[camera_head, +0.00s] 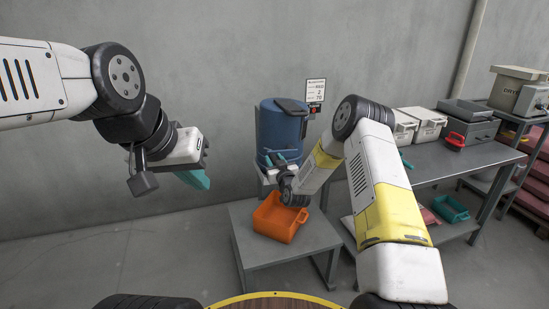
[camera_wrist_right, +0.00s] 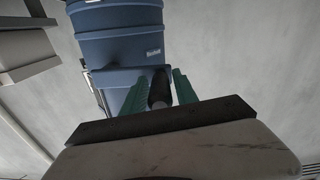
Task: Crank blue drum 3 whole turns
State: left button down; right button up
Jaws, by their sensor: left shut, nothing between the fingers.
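The blue drum (camera_head: 277,132) stands against the back wall behind the low grey table, with a dark piece on its upper right. In the right wrist view the blue drum (camera_wrist_right: 118,45) fills the upper middle. My right gripper (camera_head: 279,160) is at the drum's lower front. In the right wrist view, the teal fingers of my right gripper (camera_wrist_right: 160,88) lie on both sides of a dark crank handle (camera_wrist_right: 159,93), apparently closed on it. The crank's arm is mostly hidden. My left gripper (camera_head: 197,179) is shut and empty, in the air left of the drum.
An orange bin (camera_head: 280,217) sits on the low grey table (camera_head: 243,251) beneath my right gripper. A printed sign (camera_head: 316,91) is right of the drum. A workbench (camera_head: 473,157) at right holds grey boxes and a red item (camera_head: 455,140). The floor at left is clear.

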grip_shut()
dwell(1.2)
